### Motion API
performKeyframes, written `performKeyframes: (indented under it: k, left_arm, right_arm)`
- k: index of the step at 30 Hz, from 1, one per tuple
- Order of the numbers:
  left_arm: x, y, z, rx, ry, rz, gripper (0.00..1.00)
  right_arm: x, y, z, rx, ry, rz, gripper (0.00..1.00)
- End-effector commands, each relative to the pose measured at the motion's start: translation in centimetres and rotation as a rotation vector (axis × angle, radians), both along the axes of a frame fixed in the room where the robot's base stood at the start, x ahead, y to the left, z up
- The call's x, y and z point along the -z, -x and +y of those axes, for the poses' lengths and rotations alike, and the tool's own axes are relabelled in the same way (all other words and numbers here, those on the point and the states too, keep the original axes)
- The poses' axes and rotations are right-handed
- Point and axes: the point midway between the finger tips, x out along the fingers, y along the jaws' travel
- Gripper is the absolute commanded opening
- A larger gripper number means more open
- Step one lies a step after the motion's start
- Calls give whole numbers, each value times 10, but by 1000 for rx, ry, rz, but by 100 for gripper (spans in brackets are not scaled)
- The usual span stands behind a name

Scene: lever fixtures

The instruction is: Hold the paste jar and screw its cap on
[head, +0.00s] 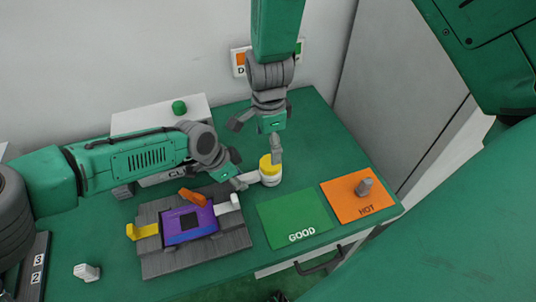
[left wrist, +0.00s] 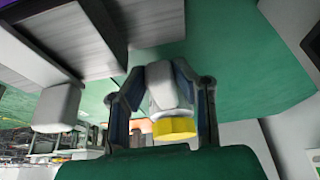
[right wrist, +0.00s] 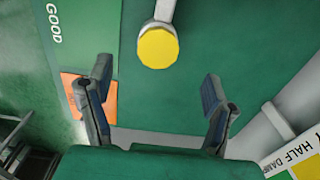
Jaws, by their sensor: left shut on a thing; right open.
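The paste jar (head: 271,180) is white and stands upright on the green table, with its yellow cap (head: 268,162) on top. I cannot tell how tight the cap sits. My left gripper (head: 240,182) is shut on a white part at the jar's left side. In the left wrist view this white part (left wrist: 164,88) lies between the fingers, with the yellow cap (left wrist: 175,128) just beyond. My right gripper (head: 258,137) points down above the jar, open and empty. In the right wrist view the cap (right wrist: 158,47) lies apart from the open fingers (right wrist: 157,82).
A grey fixture (head: 150,262) with a purple block (head: 188,226) and levers lies front left. A green GOOD mat (head: 290,215) and an orange HOT mat (head: 345,208) holding a grey peg (head: 364,186) lie to the right. A white box (head: 150,115) with a green knob stands behind.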

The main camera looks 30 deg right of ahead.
Motion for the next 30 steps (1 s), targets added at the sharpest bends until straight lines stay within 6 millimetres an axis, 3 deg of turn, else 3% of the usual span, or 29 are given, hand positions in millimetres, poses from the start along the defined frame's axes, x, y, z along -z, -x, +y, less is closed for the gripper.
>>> performKeyframes:
  k: [3, 9, 30]
  left_arm:
    - [0, 0, 0, -1, 1, 1, 0]
    - [0, 0, 0, -1, 1, 1, 0]
    - [0, 0, 0, 0, 1, 0, 0]
  right_arm:
    - [-21, 0, 0, -1, 0, -2, 74]
    - [-38, 0, 0, 0, 0, 0, 74]
    - [-39, 0, 1, 6, -6, -2, 76]
